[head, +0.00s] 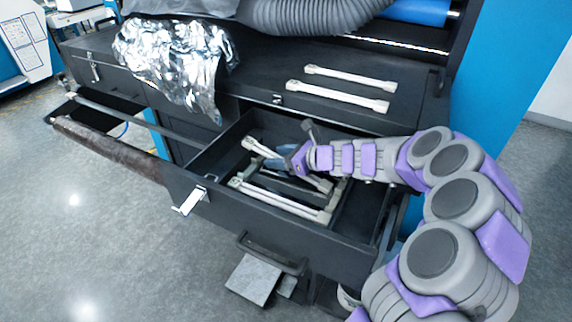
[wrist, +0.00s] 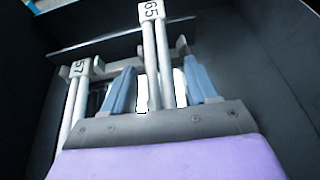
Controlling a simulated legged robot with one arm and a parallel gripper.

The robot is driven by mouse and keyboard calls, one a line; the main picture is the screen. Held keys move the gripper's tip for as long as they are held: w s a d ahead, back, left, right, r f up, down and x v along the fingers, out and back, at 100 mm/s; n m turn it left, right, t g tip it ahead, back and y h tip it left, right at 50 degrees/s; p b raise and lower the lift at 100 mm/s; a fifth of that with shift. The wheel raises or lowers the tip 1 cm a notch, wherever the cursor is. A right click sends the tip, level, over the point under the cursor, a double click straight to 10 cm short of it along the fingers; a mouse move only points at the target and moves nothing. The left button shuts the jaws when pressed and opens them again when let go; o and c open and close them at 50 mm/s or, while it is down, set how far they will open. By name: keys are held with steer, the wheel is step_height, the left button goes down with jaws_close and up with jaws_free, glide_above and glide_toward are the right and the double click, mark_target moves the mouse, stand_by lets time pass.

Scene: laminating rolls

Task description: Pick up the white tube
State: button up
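Several white tubes with block-shaped ends lie in an open black drawer (head: 345,245). One lies along the drawer's front (head: 280,200). My gripper (head: 284,158) reaches down into the drawer from the right. In the wrist view, a pair of white rods with an end block marked 65 (wrist: 150,35) runs between the blue fingers of my gripper (wrist: 160,78). The fingers are apart, with gaps visible beside the rods. Another white piece marked 57 (wrist: 77,90) lies left of the left finger. In the head view, my gripper partly hides the pieces below it.
Two white tubes (head: 350,77) (head: 337,96) lie on the black cabinet top (head: 270,65). Crumpled silver foil (head: 175,60) hangs over the cabinet at left. A grey corrugated hose (head: 310,15) runs above. Drawer walls surround my gripper. The floor at left is open.

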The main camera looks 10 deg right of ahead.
steer(key=c, duration=1)
step_height(320, 180, up, 9)
steer(key=p, duration=0.3)
steer(key=d+p, duration=0.1)
steer(key=d+g+h+p, duration=0.1)
steer(key=p, duration=0.1)
steer(key=s+d+g+p, duration=0.1)
steer(key=p, duration=0.1)
steer(key=shift+s+f+n+h, duration=0.1)
steer(key=shift+f+n+h, duration=0.2)
step_height(320, 180, down, 10)
steer(key=b, duration=0.2)
steer(key=shift+f+b, duration=0.1)
steer(key=shift+b, duration=0.25)
steer(key=shift+d, duration=0.1)
